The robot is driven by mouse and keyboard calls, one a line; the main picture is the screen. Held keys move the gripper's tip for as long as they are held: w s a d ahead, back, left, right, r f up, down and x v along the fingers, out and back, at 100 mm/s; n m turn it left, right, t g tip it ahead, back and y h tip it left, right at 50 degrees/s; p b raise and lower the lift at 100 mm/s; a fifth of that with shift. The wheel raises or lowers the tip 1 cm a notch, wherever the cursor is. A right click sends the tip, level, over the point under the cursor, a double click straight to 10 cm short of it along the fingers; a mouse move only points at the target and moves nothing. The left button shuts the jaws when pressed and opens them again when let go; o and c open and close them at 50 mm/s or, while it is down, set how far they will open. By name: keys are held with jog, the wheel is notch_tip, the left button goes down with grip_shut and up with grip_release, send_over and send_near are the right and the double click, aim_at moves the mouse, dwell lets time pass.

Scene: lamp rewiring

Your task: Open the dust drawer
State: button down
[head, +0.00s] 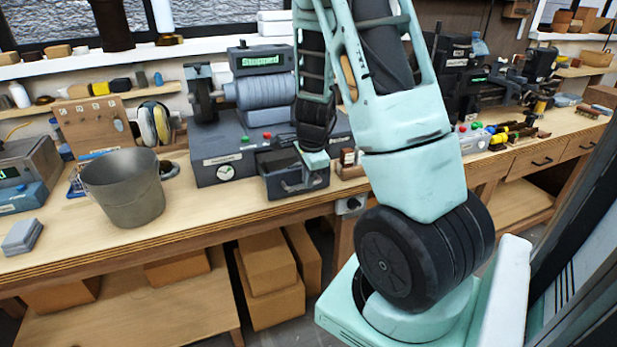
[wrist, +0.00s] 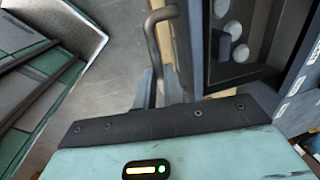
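The dust drawer (head: 311,185) is a dark grey box at the front of the machine (head: 224,150) whose display reads "Stopped". It juts out from the machine's base, and its open top shows in the head view. In the wrist view the drawer (wrist: 202,45) shows its inside, with pale round lumps in it. Its curved grey bar handle (wrist: 153,35) runs down between the two fingers of my gripper (wrist: 160,88), which look closed around it. In the head view my gripper (head: 312,160) is at the drawer front and partly hides it.
A grey metal bucket (head: 122,190) stands on the bench left of the machine. A grey block (head: 22,236) lies at the bench's left front. Cardboard boxes (head: 270,280) sit below the bench. Small tools (head: 515,133) lie at the right. The bench front between bucket and drawer is clear.

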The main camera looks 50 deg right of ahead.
jog(key=c, duration=1.5)
grip_release()
jog(key=shift+r, duration=0.1)
jog(key=s+r+p, duration=0.1)
jog(key=r, duration=0.4)
jog(key=a+r+p, duration=0.1)
jog(key=r+p, duration=0.1)
jog(key=r, duration=0.4)
jog(key=s+r+p, duration=0.1)
jog(key=r, duration=0.5)
jog(key=shift+s+a+p, duration=0.3)
jog(key=shift+s+p, duration=0.05)
jog(key=shift+p, duration=0.05)
jog(key=a+n+y, duration=0.2)
jog(key=a+n, duration=1.4)
jog(key=a, duration=1.1)
jog(key=s+a+n, duration=0.4)
jog(key=n, duration=0.1)
jog(key=s+a+n+g, duration=0.1)
jog(key=s+a+n, duration=0.4)
jog(key=s+a+f+n, duration=0.1)
jog(key=s+a+n, duration=0.3)
jog(key=s+n, duration=0.1)
jog(key=shift+a+n+g, duration=0.2)
jog(key=shift+n+g, duration=0.2)
jog(key=shift+n, duration=0.1)
